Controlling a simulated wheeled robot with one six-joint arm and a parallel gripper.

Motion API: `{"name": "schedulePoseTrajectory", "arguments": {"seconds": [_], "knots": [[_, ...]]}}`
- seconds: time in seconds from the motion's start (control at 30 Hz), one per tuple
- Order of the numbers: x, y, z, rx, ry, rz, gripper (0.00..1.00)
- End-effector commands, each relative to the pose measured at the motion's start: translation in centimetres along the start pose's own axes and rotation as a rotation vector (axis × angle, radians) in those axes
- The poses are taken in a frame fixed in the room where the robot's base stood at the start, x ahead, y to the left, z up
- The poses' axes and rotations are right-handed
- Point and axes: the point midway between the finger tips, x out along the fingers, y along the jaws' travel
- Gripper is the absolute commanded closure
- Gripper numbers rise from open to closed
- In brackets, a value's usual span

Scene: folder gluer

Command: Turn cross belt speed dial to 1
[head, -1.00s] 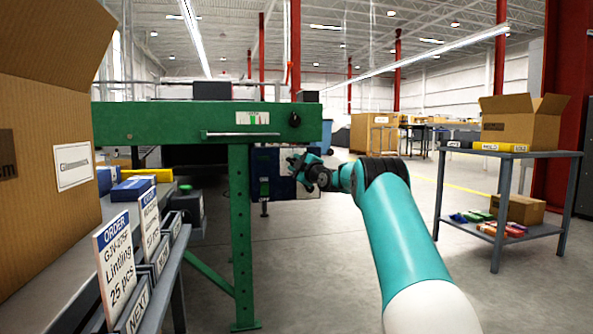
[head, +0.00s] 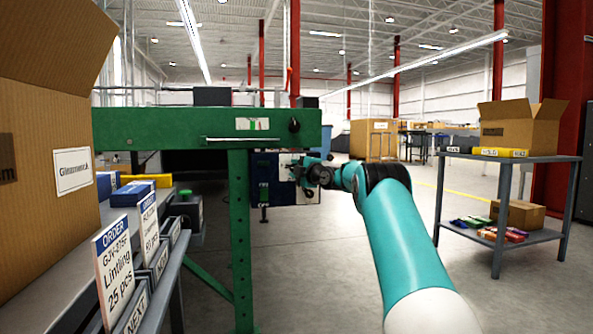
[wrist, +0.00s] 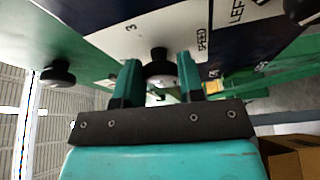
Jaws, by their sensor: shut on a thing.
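A dark blue control panel (head: 270,180) hangs under the green machine beam (head: 160,128), with white label plates on it. In the wrist view a black dial (wrist: 158,67) sits on a white plate (wrist: 150,38) marked SPEED, with a 3 near it. My gripper (wrist: 158,75) has one finger on each side of this dial and is shut on it. In the head view my gripper (head: 306,172) is at the panel's right part and hides the dial. The dial's pointer setting cannot be read.
Another black knob (head: 294,125) is on the green beam above; in the wrist view a black knob (wrist: 58,73) shows at the left and another (wrist: 300,8) at the top right. A cluttered bench (head: 80,265) stands left, a grey cart (head: 540,155) right. Open floor lies between.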

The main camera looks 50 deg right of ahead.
Motion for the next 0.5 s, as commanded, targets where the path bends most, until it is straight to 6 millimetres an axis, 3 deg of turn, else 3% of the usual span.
{"name": "schedulePoseTrajectory", "arguments": {"seconds": [0.07, 0.1, 0.2, 0.5], "knots": [[0.01, -0.05, 0.04, -0.001, -0.002, -0.001, 0.88], [0.01, -0.05, 0.04, -0.001, -0.002, -0.001, 0.60], [0.01, -0.04, 0.03, 0.000, -0.001, 0.000, 0.40], [-0.09, 0.02, 0.02, 0.000, -0.001, 0.000, 0.40]]}}
